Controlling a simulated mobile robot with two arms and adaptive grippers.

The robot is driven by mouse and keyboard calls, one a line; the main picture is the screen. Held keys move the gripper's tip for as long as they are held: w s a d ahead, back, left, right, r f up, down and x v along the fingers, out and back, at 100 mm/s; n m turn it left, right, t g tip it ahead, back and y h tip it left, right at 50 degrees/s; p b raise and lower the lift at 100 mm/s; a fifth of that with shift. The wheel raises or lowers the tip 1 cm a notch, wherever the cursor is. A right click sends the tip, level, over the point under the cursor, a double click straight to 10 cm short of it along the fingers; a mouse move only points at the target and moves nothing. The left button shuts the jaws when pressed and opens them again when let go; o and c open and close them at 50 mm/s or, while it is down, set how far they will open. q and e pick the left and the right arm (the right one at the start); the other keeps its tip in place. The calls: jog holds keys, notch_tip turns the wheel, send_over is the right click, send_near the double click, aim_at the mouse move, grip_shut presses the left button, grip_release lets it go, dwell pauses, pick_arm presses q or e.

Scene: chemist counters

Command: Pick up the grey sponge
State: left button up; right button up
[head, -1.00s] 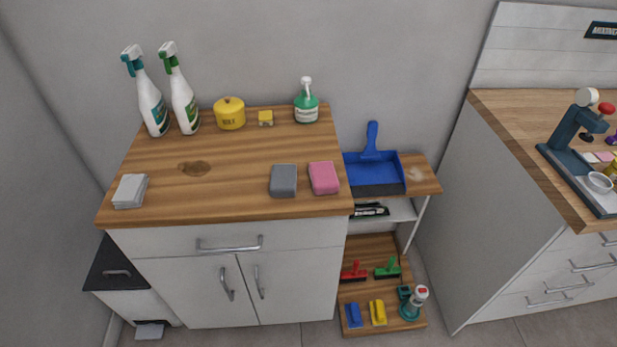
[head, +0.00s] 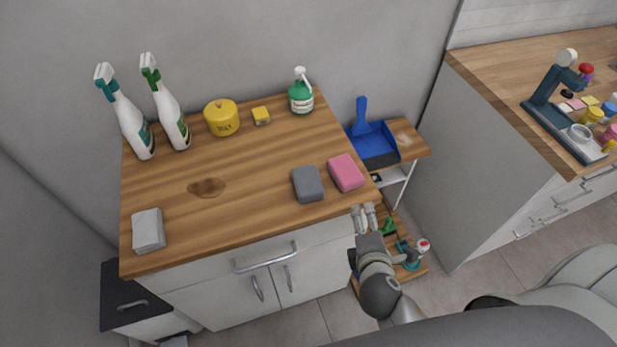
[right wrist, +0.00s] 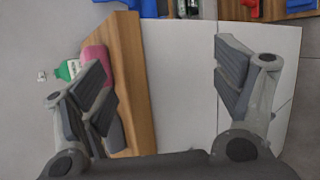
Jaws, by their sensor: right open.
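The grey sponge (head: 308,184) lies on the wooden counter top (head: 250,165) near its front right edge, just left of a pink sponge (head: 346,172). My right gripper (head: 364,214) is in front of and below the counter's front right corner, apart from both sponges. It is open and empty. In the right wrist view its fingers (right wrist: 165,85) are spread wide; the left finger covers part of the pink sponge (right wrist: 96,58) and most of the grey sponge (right wrist: 116,135). My left gripper is not in view.
Two spray bottles (head: 168,115), a yellow pot (head: 221,117), a small yellow sponge (head: 261,115) and a green soap bottle (head: 300,95) stand at the back. White cloths (head: 148,231) lie front left. A blue dustpan (head: 374,143) sits right. The counter's middle is clear, except a brown stain (head: 206,188).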

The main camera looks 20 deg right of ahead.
notch_tip(320, 180, up, 4)
jog(key=n+t, duration=0.1)
jog(key=n, duration=0.1)
jog(key=n+t+y, duration=0.5)
jog(key=n, duration=1.2)
send_near(308, 182)
jog(key=w, duration=0.2)
jog(key=w+a+p, duration=0.1)
jog(key=w, duration=0.1)
jog(key=shift+w+d+f+p, duration=0.1)
jog(key=shift+w+f+p, duration=0.15)
jog(key=shift+w, duration=0.65)
jog(key=shift+w+d+f+p, duration=0.15)
jog(key=shift+w+f+p, duration=0.1)
jog(key=shift+w, duration=0.65)
jog(key=shift+w+d+f+p, duration=0.1)
jog(key=shift+w+f+p, duration=0.15)
jog(key=shift+w, duration=0.65)
pick_arm(q)
jog(key=r, duration=0.2)
jog(key=w+a+r, duration=0.1)
pick_arm(e)
jog(key=shift+r, duration=0.1)
pick_arm(q)
jog(key=shift+a, duration=0.1)
jog(key=shift+a, duration=0.1)
pick_arm(e)
jog(key=c, duration=0.9)
